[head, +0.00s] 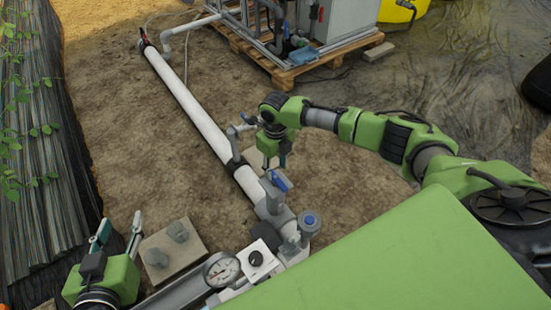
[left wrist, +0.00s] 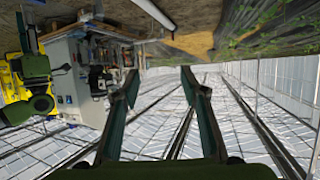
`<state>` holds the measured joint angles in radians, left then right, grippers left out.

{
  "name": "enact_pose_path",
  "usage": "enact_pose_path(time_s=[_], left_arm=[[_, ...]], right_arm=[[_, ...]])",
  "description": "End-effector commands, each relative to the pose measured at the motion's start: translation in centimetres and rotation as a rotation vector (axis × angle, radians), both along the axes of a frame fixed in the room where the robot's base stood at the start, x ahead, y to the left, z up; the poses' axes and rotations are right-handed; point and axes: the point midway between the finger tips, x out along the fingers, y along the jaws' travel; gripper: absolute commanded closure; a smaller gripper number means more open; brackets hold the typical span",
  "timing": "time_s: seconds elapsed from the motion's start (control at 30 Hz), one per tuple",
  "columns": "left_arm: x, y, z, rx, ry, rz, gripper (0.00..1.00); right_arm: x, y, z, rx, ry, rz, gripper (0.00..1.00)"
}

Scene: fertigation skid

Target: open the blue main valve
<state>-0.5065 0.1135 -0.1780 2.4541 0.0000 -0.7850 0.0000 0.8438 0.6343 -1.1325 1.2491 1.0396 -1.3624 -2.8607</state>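The main valve has a blue lever handle (head: 280,180) on a grey body (head: 270,205), set in the white pipe near the picture's middle. The handle lies at a slant. My right gripper (head: 275,166) points down just beyond and above the handle. Its fingers look a little apart with nothing between them; whether one touches the handle cannot be told. My left gripper (head: 118,230) is open and empty at the lower left, well away from the valve. Its spread fingers also show in the left wrist view (left wrist: 160,84). The valve is not visible there.
A round blue-topped fitting (head: 309,219) stands right of the valve. A pressure gauge (head: 222,269) and a white box with a black knob (head: 258,258) are in front. A concrete block (head: 172,252) lies near my left gripper. A pallet (head: 290,72) carries a cabinet behind.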

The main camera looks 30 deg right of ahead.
Motion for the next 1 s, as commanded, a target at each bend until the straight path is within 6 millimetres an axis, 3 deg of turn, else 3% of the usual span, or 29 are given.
enact_pose_path(time_s=[0.5,1.0], left_arm=[[-5.0,2.1,-5.5,0.075,0.324,0.023,0.60],[-11.4,4.2,-9.0,0.139,0.625,0.046,0.60]], right_arm=[[0.0,0.0,1.6,0.000,0.000,0.000,0.63],[0.0,0.0,2.9,0.000,0.000,0.000,0.63]])
